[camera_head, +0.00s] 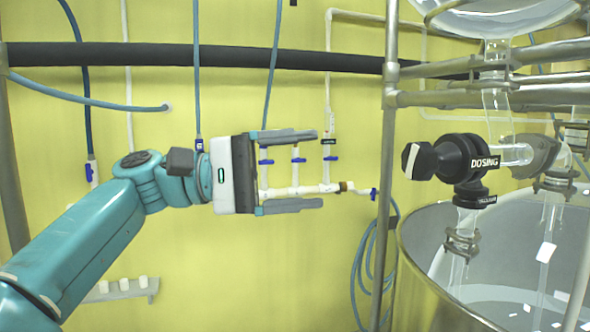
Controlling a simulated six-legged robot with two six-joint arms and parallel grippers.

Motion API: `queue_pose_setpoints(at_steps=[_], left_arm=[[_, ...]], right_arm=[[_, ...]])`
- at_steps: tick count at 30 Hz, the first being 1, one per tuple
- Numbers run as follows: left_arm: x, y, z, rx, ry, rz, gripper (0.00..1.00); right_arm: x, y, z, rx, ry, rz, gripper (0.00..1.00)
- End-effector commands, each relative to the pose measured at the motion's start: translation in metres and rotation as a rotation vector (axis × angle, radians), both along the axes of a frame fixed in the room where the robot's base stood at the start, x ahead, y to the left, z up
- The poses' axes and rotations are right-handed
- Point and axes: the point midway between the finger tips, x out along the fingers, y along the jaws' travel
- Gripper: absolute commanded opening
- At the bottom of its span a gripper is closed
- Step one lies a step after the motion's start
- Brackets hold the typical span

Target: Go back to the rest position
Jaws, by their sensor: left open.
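My left gripper (318,170) is at the end of the teal arm that comes in from the lower left. Its two dark grey fingers point right and are spread wide apart, with nothing between them but the view of white pipes behind. The gripper is left of the black dosing valve (466,164), which carries a "DOSING" label and a black knob (419,160) on its left side. A clear gap and a metal post lie between the fingertips and the knob. My right gripper is not in view.
A metal post (389,130) stands right of the gripper and joins horizontal rails. A large reactor vessel (420,245) fills the lower right. White pipes with blue taps (374,194), a blue hose (362,275) and a small shelf (122,291) are at the yellow wall.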

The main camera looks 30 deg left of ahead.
Motion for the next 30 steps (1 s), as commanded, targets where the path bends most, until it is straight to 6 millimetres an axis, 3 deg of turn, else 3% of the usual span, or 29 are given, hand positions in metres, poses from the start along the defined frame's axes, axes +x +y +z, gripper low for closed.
queue_pose_setpoints(at_steps=[9, 11, 14, 17, 21, 25, 30], left_arm=[[0.002, 0.0, -0.002, 0.0, 0.005, 0.002, 0.78], [0.009, 0.0, -0.01, 0.002, 0.019, 0.011, 0.78], [0.034, 0.0, -0.04, 0.015, 0.076, 0.047, 0.78], [0.068, -0.001, -0.09, 0.048, 0.161, 0.102, 0.78], [0.11, -0.004, -0.172, 0.122, 0.283, 0.18, 0.78], [0.136, -0.007, -0.254, 0.215, 0.383, 0.236, 0.78], [0.148, -0.014, -0.366, 0.369, 0.494, 0.281, 0.78]], right_arm=[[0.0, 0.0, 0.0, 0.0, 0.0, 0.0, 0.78], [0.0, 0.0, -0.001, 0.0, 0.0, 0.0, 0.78], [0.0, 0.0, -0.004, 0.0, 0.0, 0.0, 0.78], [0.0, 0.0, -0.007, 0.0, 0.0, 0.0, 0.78], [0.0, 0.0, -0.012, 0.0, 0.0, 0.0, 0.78], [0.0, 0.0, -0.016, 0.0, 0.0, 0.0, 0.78], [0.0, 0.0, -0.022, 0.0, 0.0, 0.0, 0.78]])
